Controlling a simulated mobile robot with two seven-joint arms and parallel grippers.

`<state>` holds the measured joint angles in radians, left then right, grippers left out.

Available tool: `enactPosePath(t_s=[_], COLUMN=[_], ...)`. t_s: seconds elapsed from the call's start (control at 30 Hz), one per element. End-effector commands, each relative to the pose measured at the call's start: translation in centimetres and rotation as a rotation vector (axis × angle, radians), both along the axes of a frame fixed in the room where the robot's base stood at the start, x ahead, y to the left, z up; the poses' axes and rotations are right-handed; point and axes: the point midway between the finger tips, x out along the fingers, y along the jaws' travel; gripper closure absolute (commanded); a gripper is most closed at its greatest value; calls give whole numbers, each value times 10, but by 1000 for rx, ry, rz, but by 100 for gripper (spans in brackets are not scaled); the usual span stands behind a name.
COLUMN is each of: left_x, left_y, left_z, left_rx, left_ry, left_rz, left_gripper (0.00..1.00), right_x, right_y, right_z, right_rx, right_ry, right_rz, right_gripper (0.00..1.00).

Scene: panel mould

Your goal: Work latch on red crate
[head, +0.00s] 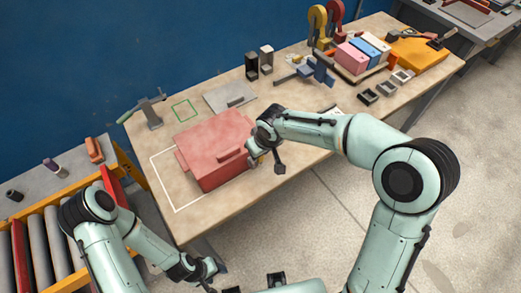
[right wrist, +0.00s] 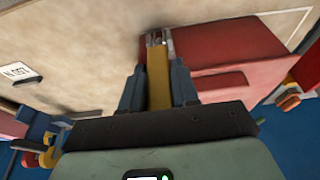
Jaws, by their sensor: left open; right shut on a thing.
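The red crate (head: 210,155) sits on the workbench, inside a white outline; its lid looks down. My right gripper (head: 257,158) is at the crate's right side. In the right wrist view, the fingers (right wrist: 157,88) are shut on a yellow-brown bar (right wrist: 158,75) with a small metal end near the red crate (right wrist: 225,60). The bar looks like a latch lever, but I cannot tell whether it is joined to the crate. My left gripper (head: 207,271) is open, low in front of the bench, away from the crate.
The workbench (head: 190,218) has a grey plate (head: 228,97) and a clamp-like tool (head: 150,112) behind the crate. Pink and blue boxes (head: 352,57) and small dark trays (head: 368,96) stand to the right. A roller conveyor (head: 38,240) is at the left.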

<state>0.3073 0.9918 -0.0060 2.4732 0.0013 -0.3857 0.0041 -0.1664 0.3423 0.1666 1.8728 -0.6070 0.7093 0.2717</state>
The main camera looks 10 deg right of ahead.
Motion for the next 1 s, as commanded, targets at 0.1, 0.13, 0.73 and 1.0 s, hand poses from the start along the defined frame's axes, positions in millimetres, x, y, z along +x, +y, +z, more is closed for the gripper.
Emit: enactPosePath(t_s=[0.1, 0.13, 0.73, 1.0], left_x=[0, 0, 2, 4], left_y=[0, 0, 0, 0], left_z=[0, 0, 2, 5], left_rx=[0, 0, 0, -1], left_ry=[0, 0, -2, -5], left_rz=[0, 0, 0, 0], left_gripper=[45, 45, 45, 45], right_x=[-1, -1, -12, -28], right_y=[1, 1, -4, -10], right_z=[-1, -1, 48, 103], right_rx=[2, 2, 2, 1], right_ry=[4, 4, -5, -2], right_rz=[1, 1, -1, 1], right_gripper=[49, 49, 49, 49])
